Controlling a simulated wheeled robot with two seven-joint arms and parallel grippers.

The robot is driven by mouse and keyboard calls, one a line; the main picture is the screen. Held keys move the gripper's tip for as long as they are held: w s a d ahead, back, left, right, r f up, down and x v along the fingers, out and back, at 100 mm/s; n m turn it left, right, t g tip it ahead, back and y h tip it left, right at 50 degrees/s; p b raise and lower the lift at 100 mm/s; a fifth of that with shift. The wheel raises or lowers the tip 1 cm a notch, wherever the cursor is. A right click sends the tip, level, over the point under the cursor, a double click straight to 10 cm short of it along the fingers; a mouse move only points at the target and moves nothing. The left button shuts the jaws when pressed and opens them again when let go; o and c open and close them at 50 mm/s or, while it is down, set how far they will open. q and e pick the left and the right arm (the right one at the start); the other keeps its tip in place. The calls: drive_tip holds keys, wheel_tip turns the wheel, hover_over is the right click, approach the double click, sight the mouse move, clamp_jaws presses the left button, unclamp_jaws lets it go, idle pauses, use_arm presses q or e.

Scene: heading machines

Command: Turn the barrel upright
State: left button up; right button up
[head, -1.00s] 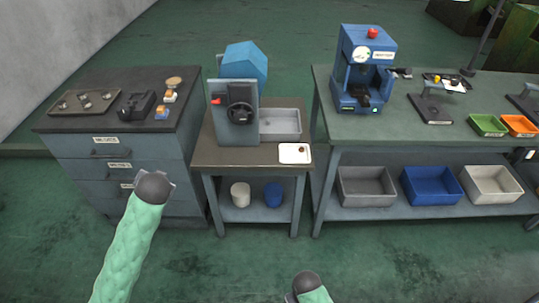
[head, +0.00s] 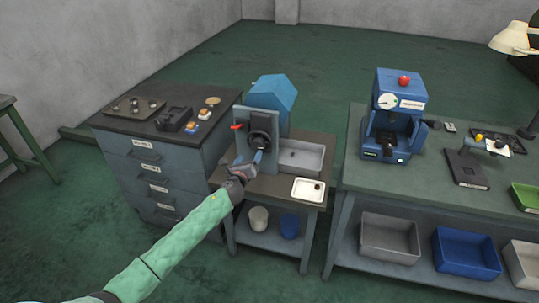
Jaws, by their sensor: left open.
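The blue faceted barrel (head: 272,95) sits on the small machine, behind its upright grey plate (head: 240,146), and looks tilted. Its lower part is hidden by the plate. A dark handwheel (head: 258,138) is on the front of the plate, with a red lever (head: 237,127) at its upper left. My left gripper (head: 257,160) is open at the lower rim of the handwheel. I cannot tell whether its fingers touch the rim. My right gripper is out of view.
The machine stands on a small bench (head: 285,187) with a grey bin (head: 301,156) and a white tray (head: 308,190). A drawer cabinet (head: 170,170) stands left; a long workbench (head: 420,185) with a blue press (head: 396,115) stands right.

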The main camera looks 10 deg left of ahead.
sight(257, 148)
use_arm(q)
drive_tip(key=w+m, duration=0.1)
drive_tip(key=w, duration=0.1)
drive_tip(key=w+d+m+p, duration=0.1)
drive_tip(key=w, duration=0.1)
drive_tip(key=w+m+h+p, duration=0.1)
drive_tip(key=w, duration=0.2)
drive_tip(key=shift+d+r, duration=0.2)
drive_tip(key=shift+r, duration=0.05)
drive_tip(key=shift+w+f, duration=0.1)
drive_tip(key=shift+w, duration=0.25)
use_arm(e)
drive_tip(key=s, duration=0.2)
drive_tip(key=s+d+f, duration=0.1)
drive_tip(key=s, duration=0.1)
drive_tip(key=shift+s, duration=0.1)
use_arm(q)
drive_tip(key=c, duration=1)
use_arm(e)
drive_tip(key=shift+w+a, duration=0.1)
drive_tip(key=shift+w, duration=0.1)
